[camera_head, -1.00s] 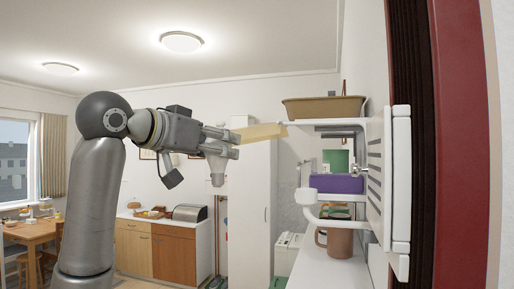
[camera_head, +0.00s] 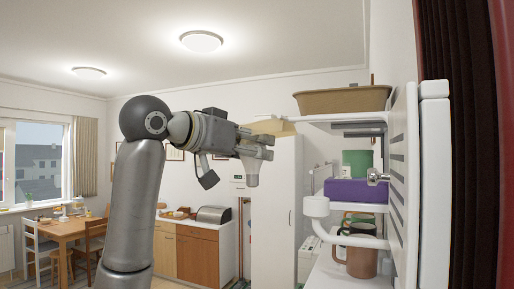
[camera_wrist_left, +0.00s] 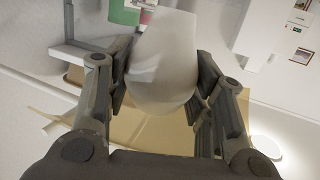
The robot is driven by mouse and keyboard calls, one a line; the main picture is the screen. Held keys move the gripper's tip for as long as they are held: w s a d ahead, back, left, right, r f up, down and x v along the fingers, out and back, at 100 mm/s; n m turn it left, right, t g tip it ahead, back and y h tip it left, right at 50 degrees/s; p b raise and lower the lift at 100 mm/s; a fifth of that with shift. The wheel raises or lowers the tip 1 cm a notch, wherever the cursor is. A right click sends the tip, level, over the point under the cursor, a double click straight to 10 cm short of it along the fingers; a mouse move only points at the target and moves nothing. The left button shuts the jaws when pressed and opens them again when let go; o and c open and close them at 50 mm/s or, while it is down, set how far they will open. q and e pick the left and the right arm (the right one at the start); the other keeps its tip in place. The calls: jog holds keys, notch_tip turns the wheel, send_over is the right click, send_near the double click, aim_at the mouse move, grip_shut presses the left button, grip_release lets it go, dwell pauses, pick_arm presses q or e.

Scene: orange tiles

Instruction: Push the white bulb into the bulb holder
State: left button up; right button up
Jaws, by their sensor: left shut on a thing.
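My left gripper (camera_head: 258,155) is raised in the middle of the head view, left of the shelf unit. In the left wrist view, the left gripper (camera_wrist_left: 160,95) is shut around a white bulb (camera_wrist_left: 160,65), with one finger on each side of it. In the head view, the bulb (camera_head: 251,179) shows small just under the fingers. My right gripper is not in view.
A white shelf unit (camera_head: 345,118) on the right carries a brown tray (camera_head: 342,100) and a purple box (camera_head: 355,191). Brown mugs (camera_head: 361,258) stand below the white arm. A tall white cabinet (camera_head: 272,235) stands behind the gripper. Open air lies between bulb and holder.

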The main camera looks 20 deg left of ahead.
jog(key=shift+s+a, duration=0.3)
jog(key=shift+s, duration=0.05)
pick_arm(q)
jog(key=shift+r, duration=0.1)
jog(key=shift+s+d, duration=0.1)
jog(key=shift+d, duration=0.95)
jog(key=d, duration=1.1)
jog(key=shift+f+b, duration=0.3)
jog(key=shift+f, duration=0.15)
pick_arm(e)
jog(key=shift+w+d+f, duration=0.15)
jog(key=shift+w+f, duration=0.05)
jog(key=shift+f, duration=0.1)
pick_arm(q)
jog(key=shift+a, duration=0.15)
jog(key=shift+f+b, duration=1.3)
jog(key=shift+f, duration=0.15)
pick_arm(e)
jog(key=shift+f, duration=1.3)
